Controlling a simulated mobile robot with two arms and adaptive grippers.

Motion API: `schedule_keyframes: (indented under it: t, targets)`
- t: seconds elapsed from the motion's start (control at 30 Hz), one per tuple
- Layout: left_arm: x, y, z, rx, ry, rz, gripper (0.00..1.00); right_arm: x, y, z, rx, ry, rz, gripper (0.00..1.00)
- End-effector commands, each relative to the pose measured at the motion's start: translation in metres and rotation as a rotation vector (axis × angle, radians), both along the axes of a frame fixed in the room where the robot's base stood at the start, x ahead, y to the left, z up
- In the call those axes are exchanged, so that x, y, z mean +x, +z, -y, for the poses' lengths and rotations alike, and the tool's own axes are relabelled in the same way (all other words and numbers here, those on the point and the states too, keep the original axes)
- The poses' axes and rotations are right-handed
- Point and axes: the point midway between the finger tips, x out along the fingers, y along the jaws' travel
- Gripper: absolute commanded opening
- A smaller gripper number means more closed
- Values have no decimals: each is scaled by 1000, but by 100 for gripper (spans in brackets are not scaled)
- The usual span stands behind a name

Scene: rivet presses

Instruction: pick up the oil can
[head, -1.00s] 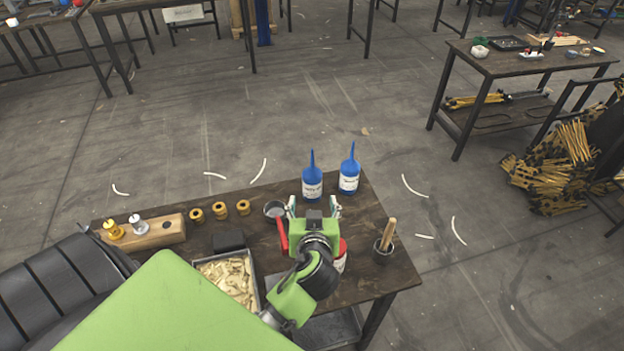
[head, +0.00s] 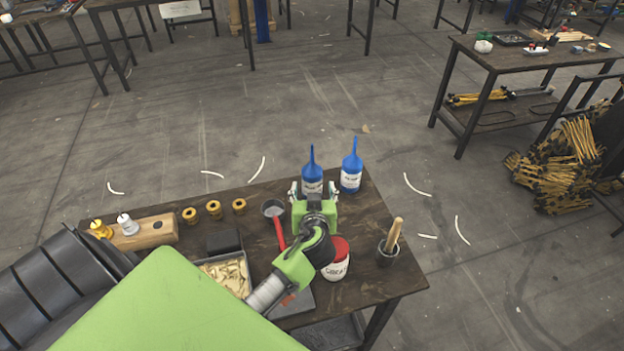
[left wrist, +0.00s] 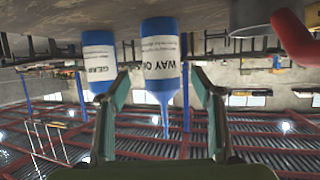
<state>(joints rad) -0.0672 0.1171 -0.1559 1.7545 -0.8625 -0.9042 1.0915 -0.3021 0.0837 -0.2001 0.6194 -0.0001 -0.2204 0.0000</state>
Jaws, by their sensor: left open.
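Two blue oil bottles with pointed spouts stand upright at the far edge of the wooden table. The left one (head: 312,172) is labelled "WAY O…" in the left wrist view (left wrist: 161,50), where the picture is upside down. The right one (head: 351,170) has a label starting "GE" there (left wrist: 98,60). My left gripper (head: 313,190) is open and empty, just in front of the left bottle. In the left wrist view its fingers (left wrist: 160,85) lie to either side of that bottle; whether they touch it I cannot tell. My right gripper is out of view.
A dark cup with a red handle (head: 272,208) stands left of the gripper. A red-lidded tin (head: 337,265) and a pot with a wooden handle (head: 388,251) stand nearer. Brass rings (head: 214,208), a wooden block (head: 157,233) and a tray of pale pieces (head: 247,257) are left.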

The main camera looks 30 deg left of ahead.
Motion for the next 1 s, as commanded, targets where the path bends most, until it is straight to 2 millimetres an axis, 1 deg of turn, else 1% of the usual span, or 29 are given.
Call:
schedule_keyframes:
  t: [0.03, 0.17, 0.27, 0.47, 0.6, 0.73, 0.97, 1.0]
  targets:
    - [4, -1, -3, 1, 0, 0, 60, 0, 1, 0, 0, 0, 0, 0]
    - [8, -3, -6, 0, 0, 1, 60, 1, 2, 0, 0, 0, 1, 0]
    - [13, -2, -10, 2, 0, 0, 60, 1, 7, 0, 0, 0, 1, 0]
    - [32, -5, -26, 4, 0, -2, 60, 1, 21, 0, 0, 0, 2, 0]
    - [43, -14, -32, 1, 1, -1, 60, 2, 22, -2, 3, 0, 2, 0]
    - [47, -17, -35, 0, 1, 0, 60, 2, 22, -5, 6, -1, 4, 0]
    - [47, -17, -36, -1, 0, 1, 60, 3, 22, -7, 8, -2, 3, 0]
    - [47, -17, -36, 0, 0, 0, 52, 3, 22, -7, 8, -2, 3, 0]
